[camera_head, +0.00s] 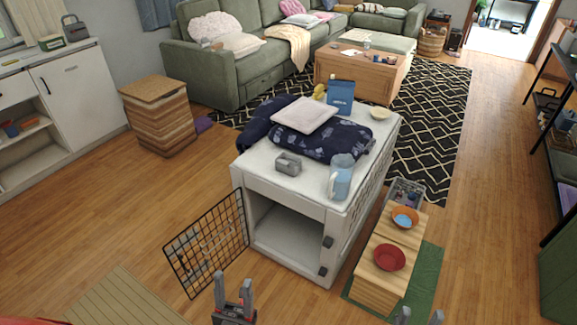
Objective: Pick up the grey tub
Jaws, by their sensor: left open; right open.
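A small grey tub (288,163) sits on the white top of the pet crate (264,185), near its front edge and just in front of a dark blue patterned cloth (325,143). My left gripper (232,283) is open and empty at the bottom of the picture, nearer to me than the crate and well apart from the tub. My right gripper (420,316) is open at the bottom edge, right of the crate, with only its fingertips showing. Neither gripper touches anything visible.
The crate's wire door (208,243) stands open at left. A blue jug (340,182), white cushion (304,114), blue bag (341,96) and cream bowl (381,113) share its top. A wooden bench (377,290) with red (389,257) and orange bowls (405,217) stands right.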

